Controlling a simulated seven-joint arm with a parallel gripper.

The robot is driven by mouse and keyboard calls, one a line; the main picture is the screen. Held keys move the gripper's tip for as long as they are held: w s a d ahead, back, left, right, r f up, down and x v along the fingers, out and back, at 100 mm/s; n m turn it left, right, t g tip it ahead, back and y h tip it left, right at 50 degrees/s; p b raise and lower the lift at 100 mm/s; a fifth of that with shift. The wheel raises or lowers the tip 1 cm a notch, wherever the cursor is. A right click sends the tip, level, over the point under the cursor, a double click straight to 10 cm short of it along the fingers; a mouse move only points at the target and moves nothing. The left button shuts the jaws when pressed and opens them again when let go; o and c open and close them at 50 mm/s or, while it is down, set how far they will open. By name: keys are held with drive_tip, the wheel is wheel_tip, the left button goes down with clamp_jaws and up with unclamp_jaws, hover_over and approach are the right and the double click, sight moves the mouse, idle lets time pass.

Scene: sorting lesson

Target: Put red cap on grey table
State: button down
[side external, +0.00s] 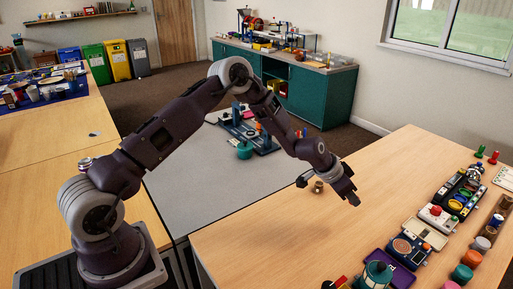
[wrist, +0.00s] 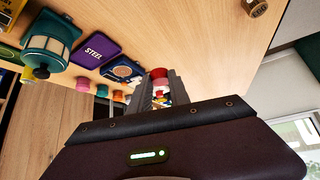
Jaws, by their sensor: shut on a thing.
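My gripper (side external: 350,196) hangs above the wooden table on the right, with its fingers pointing down and to the right. In the wrist view my gripper (wrist: 161,82) is closed on a small red cap (wrist: 158,73), which shows at the fingertips. I cannot make out the cap in the side view, where the fingers hide it. The grey table (side external: 185,200) stands between the wooden tables, left of and behind my gripper. Its near part is bare.
A small brown cylinder (side external: 318,187) stands on the right wooden table (side external: 270,235) near my gripper. Several devices and coloured knobs line its right side, including a white box (side external: 437,218) and a teal lantern (side external: 376,275). A blue apparatus (side external: 250,133) occupies the grey table's far end.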

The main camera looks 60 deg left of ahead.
drive_tip(key=a+n+y, duration=0.2)
drive_tip(key=a+n, duration=0.2)
drive_tip(key=a, duration=0.9)
drive_tip(key=r+n+g+y, duration=0.2)
drive_tip(key=n+y, duration=0.4)
drive_tip(key=n, duration=0.3)
hover_over(243, 174)
drive_tip(key=s+d, duration=0.2)
drive_tip(key=f, duration=1.5)
drive_tip(key=shift+w+a+f, duration=0.1)
drive_tip(key=shift+a+f, duration=0.1)
drive_tip(key=shift+a, duration=0.05)
drive_tip(key=c, duration=1.3)
unclamp_jaws()
drive_tip(key=shift+f, duration=0.1)
